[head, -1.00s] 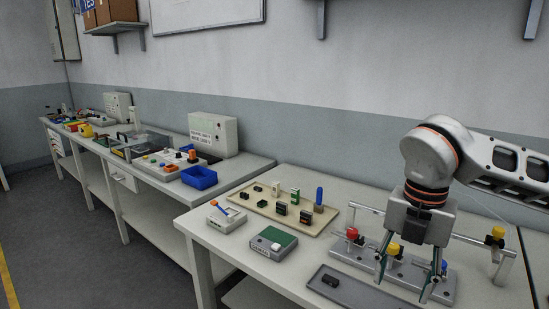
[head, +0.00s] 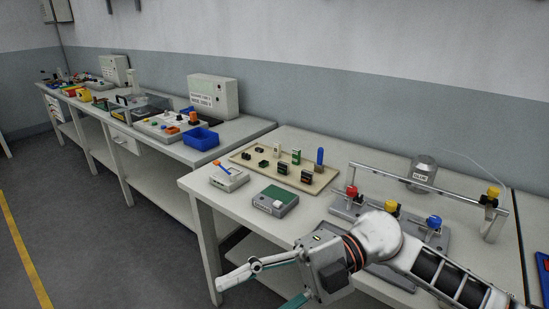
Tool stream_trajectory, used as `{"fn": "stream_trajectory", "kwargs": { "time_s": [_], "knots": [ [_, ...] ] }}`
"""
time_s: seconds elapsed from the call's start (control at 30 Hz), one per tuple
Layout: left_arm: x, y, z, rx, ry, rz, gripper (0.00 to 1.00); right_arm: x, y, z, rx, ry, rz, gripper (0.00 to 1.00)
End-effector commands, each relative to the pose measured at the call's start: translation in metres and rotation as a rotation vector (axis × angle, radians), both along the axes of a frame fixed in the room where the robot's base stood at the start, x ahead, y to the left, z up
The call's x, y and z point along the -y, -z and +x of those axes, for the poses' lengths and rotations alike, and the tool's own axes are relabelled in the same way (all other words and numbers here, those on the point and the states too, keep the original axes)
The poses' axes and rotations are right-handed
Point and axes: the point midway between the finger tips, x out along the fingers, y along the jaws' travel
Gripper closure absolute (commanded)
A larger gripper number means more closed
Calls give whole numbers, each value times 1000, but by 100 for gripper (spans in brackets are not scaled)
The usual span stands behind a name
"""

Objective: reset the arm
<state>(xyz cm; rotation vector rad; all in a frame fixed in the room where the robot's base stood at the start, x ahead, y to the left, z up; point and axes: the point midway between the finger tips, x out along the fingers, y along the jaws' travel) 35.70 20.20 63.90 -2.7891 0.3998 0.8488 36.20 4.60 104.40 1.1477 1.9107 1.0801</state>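My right arm comes in from the right edge, and its gripper (head: 252,294) points left, beyond the front edge of the near table (head: 250,222). Its two fingers are spread wide with nothing visible between them. The lower finger is partly cut off by the bottom of the picture. My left gripper is not in view.
A grey fixture with red, yellow and blue knobs (head: 433,222) stands behind my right arm, under a metal bar (head: 425,184). A beige tray (head: 240,155) of connectors, a green-topped box (head: 272,200) and a white device (head: 229,178) lie left of it. Open floor (head: 110,240) is at left.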

Motion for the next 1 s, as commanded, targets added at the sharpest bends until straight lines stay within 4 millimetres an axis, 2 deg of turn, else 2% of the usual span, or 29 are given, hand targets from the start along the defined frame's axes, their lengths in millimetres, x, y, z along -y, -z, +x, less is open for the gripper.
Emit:
{"fn": "stream_trajectory", "kwargs": {
  "time_s": [0.1,0.23,0.33,0.43,0.57,0.6,0.73,0.87,0.9,1.0],
  "knots": [
    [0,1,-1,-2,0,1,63,-12,-19,13,-110,127,222,51],
    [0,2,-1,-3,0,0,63,-7,-30,44,-229,319,415,51],
    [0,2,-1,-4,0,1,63,8,-23,75,-330,498,523,51],
    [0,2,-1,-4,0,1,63,32,0,106,-438,698,591,51],
    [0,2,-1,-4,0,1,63,71,55,138,-584,975,615,51],
    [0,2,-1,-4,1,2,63,85,77,144,-631,1063,607,51],
    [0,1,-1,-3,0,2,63,130,156,147,-775,1322,538,51],
    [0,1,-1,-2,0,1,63,169,235,126,-907,1534,423,51],
    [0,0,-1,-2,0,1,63,181,258,116,-945,1593,380,51],
    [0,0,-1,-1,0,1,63,205,311,84,-1038,1715,267,51]
  ]
}}
